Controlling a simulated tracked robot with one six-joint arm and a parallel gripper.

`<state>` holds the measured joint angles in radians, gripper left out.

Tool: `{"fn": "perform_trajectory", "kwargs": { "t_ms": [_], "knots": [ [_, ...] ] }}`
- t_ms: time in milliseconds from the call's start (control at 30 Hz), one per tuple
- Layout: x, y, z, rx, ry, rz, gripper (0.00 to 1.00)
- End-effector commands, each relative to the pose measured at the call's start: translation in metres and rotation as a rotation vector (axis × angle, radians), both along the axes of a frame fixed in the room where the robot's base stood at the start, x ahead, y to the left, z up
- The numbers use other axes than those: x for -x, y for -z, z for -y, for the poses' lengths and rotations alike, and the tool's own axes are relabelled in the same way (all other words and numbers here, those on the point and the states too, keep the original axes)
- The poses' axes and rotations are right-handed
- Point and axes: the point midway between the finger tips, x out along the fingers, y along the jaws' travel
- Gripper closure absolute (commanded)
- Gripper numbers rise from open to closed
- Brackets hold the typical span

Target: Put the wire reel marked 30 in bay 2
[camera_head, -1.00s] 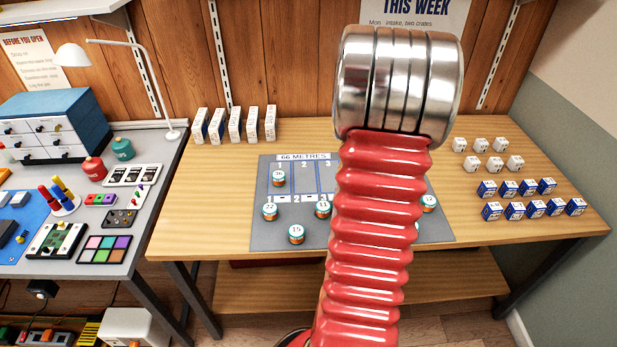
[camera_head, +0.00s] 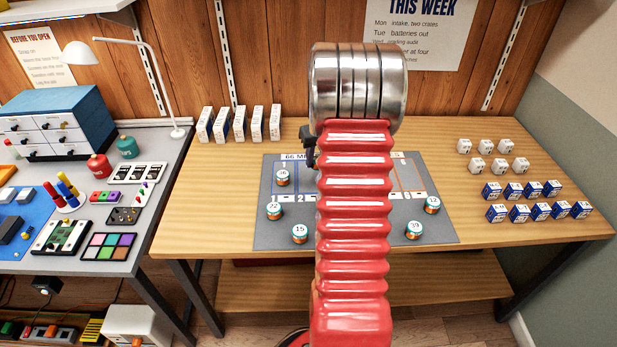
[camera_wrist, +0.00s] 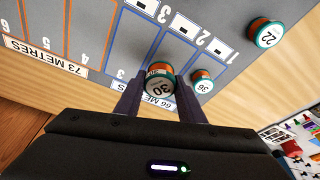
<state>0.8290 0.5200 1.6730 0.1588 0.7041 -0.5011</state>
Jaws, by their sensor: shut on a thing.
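The wire reel marked 30 (camera_wrist: 159,82), with an orange and teal side, is between the fingers of my gripper (camera_wrist: 160,92) in the wrist view. My gripper is shut on it. It looks larger than the reel marked 36 (camera_wrist: 202,81) in bay 1, and appears over the bay 2 strip of the 66 METRES block; whether it touches the mat (camera_wrist: 248,82) I cannot tell. In the head view my red arm hides the held reel; only a dark part of my gripper (camera_head: 308,147) shows at the arm's left edge.
The reel marked 22 (camera_head: 274,211) and the reel marked 15 (camera_head: 299,233) stand on the mat's left part. Two more reels (camera_head: 413,230) (camera_head: 432,205) stand at its right. White boxes (camera_head: 240,124) line the table's back; small boxes (camera_head: 515,213) sit at the right.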

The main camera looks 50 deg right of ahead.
Motion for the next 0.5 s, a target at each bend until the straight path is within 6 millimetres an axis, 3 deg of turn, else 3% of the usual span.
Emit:
{"fn": "perform_trajectory", "kwargs": {
  "t_ms": [300,500],
  "knots": [
    [-0.025,-0.016,-0.003,0.002,-0.309,0.003,0.86],
    [-0.028,-0.021,-0.008,-0.001,-0.490,0.001,0.86]
  ]
}}
